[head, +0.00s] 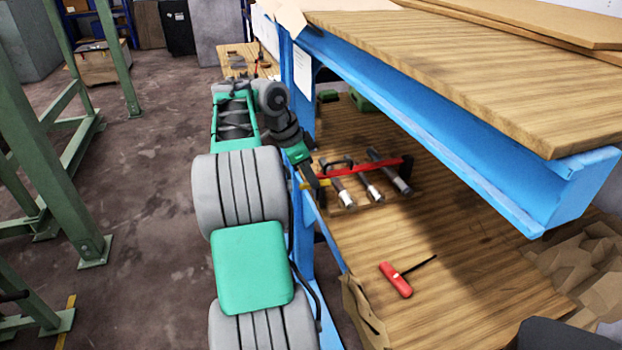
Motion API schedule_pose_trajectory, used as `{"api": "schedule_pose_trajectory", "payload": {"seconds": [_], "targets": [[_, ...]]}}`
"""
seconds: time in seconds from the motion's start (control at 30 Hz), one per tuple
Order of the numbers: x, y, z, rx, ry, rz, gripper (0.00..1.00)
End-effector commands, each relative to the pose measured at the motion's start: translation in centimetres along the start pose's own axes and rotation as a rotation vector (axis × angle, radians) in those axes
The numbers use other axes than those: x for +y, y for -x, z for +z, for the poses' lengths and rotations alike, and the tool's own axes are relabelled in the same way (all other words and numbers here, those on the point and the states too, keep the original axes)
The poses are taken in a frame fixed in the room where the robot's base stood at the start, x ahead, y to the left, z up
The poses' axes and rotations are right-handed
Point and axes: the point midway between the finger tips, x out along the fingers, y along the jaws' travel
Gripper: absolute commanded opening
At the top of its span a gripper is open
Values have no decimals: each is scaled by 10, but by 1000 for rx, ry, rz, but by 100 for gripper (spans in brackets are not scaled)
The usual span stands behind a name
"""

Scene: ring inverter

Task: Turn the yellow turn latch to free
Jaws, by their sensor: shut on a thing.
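A red bar (380,167) carries several grey metal cylinders with pale ends (372,190) and a dark handle (336,162). It rests on the lower wooden shelf of the blue bench. The yellow turn latch (324,183) shows only as a small yellow patch at the left end of the red bar. My gripper (315,184) is at that patch, reaching in from the left past the blue post. It is shut on the yellow latch, and its fingers hide most of it. The latch's turn angle cannot be read from here.
A red T-handled tool (396,280) lies on the lower shelf (450,240) in front, with bare wood around it. The blue bench frame and upper wooden top (480,60) overhang the shelf. Brown paper (585,270) is at the right. A green frame (60,130) stands at the left.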

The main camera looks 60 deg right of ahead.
Motion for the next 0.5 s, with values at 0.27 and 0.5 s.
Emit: {"api": "schedule_pose_trajectory", "payload": {"seconds": [0.27, 0.5], "targets": [[2, 0, 0, 1, 56, -25, 0], [2, 0, 0, 1, 55, -25, 28]]}}
